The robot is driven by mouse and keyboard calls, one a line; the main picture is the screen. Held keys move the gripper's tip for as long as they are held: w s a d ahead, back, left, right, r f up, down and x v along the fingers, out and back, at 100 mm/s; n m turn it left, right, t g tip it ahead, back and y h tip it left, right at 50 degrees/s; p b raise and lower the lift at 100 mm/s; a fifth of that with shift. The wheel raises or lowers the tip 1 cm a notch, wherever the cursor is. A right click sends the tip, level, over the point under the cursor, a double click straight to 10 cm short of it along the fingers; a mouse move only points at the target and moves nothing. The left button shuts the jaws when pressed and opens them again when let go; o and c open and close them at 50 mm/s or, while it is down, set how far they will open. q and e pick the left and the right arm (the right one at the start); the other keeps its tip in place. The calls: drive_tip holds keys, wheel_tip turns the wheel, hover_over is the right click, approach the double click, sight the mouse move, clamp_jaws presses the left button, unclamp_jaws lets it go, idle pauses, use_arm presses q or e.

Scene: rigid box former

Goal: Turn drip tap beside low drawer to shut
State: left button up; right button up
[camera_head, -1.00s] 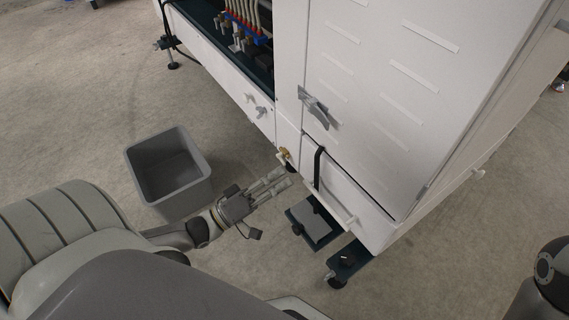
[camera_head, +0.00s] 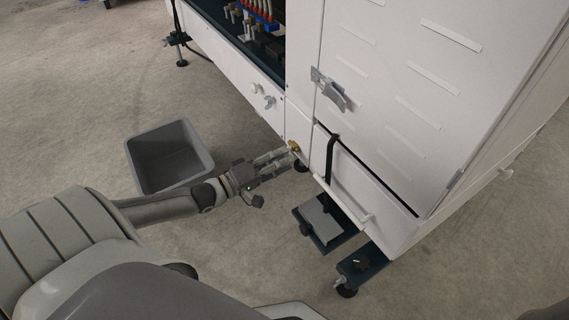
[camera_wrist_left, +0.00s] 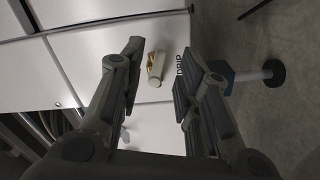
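The drip tap (camera_head: 293,147) is a small brass fitting low on the white cabinet, just left of the low drawer (camera_head: 358,190). The wrist view shows the tap (camera_wrist_left: 155,68) with a cream, stubby end, beside a label reading "DRIP". My left gripper (camera_head: 289,156) reaches the tap's side of the cabinet, its fingertips close to the tap in the head view. My right gripper is not in view.
A grey open bin (camera_head: 168,158) stands on the floor beside my left arm. A black hooked bar (camera_head: 330,158) rises by the drawer. A pedal plate (camera_head: 325,222) and a levelling foot (camera_head: 346,290) stick out below.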

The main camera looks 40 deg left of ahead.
use_arm(q)
drive_tip(key=shift+w+d, duration=0.35)
drive_tip(key=shift+w, duration=0.3)
drive_tip(key=shift+c, duration=0.5)
clamp_jaws()
